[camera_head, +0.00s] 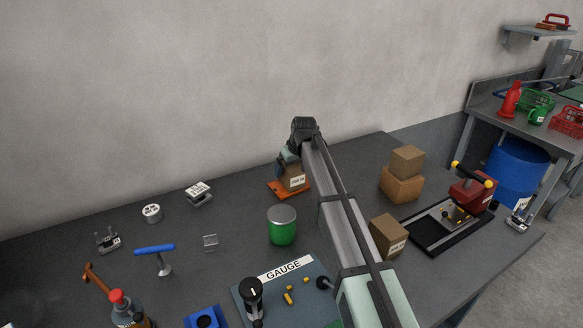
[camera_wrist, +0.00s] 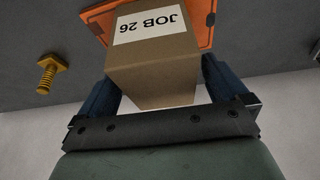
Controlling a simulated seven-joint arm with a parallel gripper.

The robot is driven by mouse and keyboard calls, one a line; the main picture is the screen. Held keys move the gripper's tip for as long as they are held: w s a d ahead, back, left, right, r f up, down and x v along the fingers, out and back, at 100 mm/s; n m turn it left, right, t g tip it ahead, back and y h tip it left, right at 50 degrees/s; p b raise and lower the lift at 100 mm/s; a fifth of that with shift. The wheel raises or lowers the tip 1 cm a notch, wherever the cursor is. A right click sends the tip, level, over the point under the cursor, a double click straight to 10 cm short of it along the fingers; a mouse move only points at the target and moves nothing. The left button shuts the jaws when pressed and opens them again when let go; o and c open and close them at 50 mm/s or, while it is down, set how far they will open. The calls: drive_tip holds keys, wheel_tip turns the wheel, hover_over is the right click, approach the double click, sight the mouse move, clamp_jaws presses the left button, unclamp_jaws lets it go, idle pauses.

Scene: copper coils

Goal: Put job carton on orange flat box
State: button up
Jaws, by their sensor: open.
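The job carton (camera_head: 293,177) is a small brown box with a white label. It rests on the orange flat box (camera_head: 276,187) at the back of the bench. In the wrist view the carton (camera_wrist: 152,62) shows its "JOB 26" label, with the orange flat box (camera_wrist: 206,22) behind it. My gripper (camera_head: 286,163) is at the carton, partly hidden by my arm in the head view. In the wrist view the blue fingers of my gripper (camera_wrist: 158,88) stand open on either side of the carton. I cannot tell whether they touch it.
A yellow bolt (camera_wrist: 48,72) lies near the orange box. A green tin (camera_head: 282,226) stands in front. Two stacked cartons (camera_head: 403,174) and another labelled carton (camera_head: 388,236) stand right of my arm. The wall is close behind the bench.

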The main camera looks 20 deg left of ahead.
drive_tip(key=v, duration=1.2)
drive_tip(key=shift+r, duration=0.15)
